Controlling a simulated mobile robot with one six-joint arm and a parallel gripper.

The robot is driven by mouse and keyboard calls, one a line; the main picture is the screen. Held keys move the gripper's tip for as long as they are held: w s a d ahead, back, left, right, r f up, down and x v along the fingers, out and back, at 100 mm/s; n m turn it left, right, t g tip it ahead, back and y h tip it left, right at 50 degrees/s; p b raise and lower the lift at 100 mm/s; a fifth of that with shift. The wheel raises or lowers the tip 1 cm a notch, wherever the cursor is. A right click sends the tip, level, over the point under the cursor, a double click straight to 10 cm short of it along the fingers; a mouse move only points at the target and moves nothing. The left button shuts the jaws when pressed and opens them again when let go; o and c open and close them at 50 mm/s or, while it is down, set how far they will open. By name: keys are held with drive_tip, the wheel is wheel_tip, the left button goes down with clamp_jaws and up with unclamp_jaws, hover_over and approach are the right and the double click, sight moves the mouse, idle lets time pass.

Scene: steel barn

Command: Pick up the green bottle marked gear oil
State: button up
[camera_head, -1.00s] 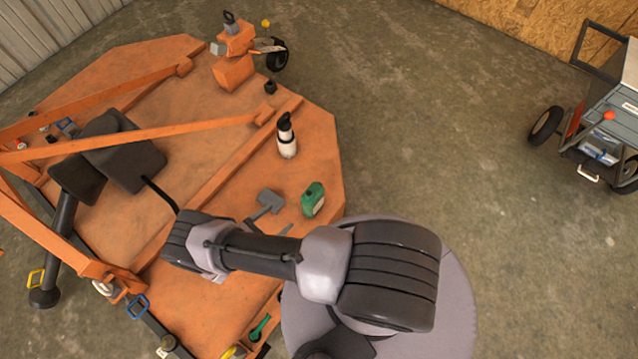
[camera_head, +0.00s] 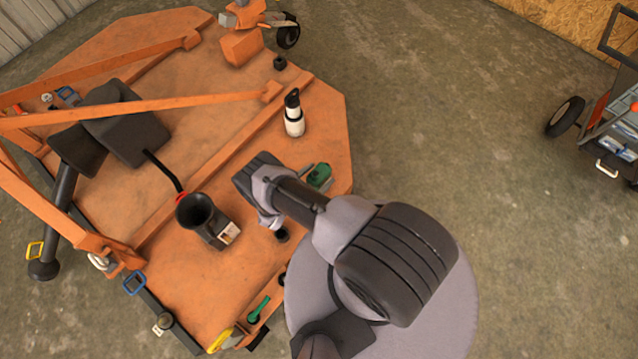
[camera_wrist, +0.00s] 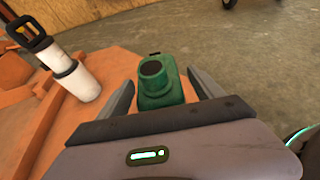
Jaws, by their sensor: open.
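The green bottle (camera_head: 320,175) stands on the orange deck near its right edge, partly hidden by my arm in the head view. In the wrist view the green bottle (camera_wrist: 163,84) shows its dark round cap and sits between the two fingers of my gripper (camera_wrist: 160,92). The fingers are apart, with one on each side of the bottle, and I see no clear contact. Its gear oil marking cannot be read here.
A white bottle with a black top (camera_head: 294,116) stands on the deck behind the green one; it also shows at left in the wrist view (camera_wrist: 75,78). A black funnel-like cup (camera_head: 196,213) stands left of my arm. A cart (camera_head: 610,130) is at the far right.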

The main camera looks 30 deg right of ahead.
drive_tip(key=shift+w+d, duration=0.1)
drive_tip(key=shift+d, duration=0.05)
drive_tip(key=shift+c, duration=0.5)
clamp_jaws()
